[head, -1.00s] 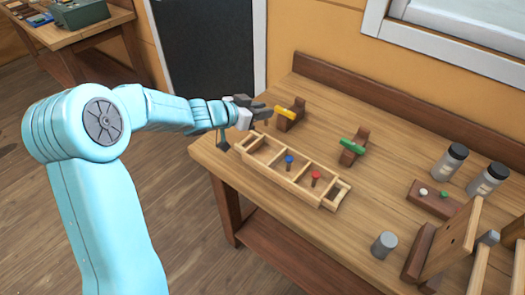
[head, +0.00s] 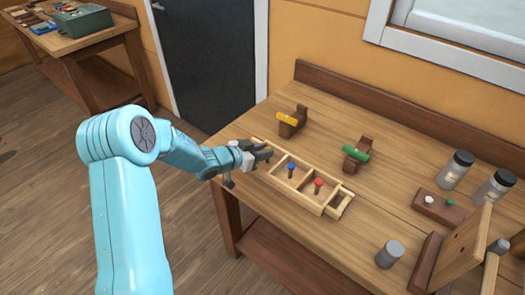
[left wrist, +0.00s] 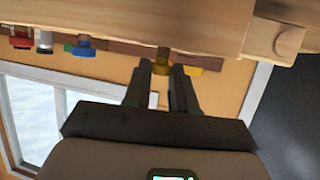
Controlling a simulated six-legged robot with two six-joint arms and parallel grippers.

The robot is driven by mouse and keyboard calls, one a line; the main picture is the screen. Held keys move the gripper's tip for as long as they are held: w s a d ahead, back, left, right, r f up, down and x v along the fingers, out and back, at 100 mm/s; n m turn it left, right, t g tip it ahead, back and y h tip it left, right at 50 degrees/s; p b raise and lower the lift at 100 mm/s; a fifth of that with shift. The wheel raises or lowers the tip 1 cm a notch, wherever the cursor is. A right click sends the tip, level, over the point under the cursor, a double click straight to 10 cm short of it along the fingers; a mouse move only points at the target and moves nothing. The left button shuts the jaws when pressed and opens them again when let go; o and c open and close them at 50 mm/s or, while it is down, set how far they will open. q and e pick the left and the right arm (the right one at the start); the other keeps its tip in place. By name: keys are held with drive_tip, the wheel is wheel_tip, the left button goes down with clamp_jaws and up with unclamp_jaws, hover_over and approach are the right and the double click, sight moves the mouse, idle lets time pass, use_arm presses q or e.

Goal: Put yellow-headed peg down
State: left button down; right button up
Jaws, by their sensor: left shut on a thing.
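My left gripper (head: 266,154) is over the left end of the wooden compartment tray (head: 305,207). In the head view the peg is hidden by the gripper. A blue-headed peg (head: 291,167) and a red-headed peg (head: 319,182) stand in separate compartments of the tray. The compartment beneath my gripper is partly covered by it. I do not see my right gripper.
Behind the tray are a yellow-handled wooden piece (head: 289,120) and a green-handled one (head: 356,153). A grey cylinder (head: 389,253), two lidded jars (head: 456,169) and a wooden upright board (head: 463,247) stand to the right.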

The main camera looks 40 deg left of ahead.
use_arm(q)
drive_tip(key=shift+f, duration=0.3)
drive_tip(key=c, duration=0.9)
unclamp_jaws()
drive_tip(key=shift+w, duration=0.1)
drive_tip(key=shift+r, duration=0.1)
drive_tip(key=shift+r, duration=0.25)
drive_tip(key=v, duration=1.2)
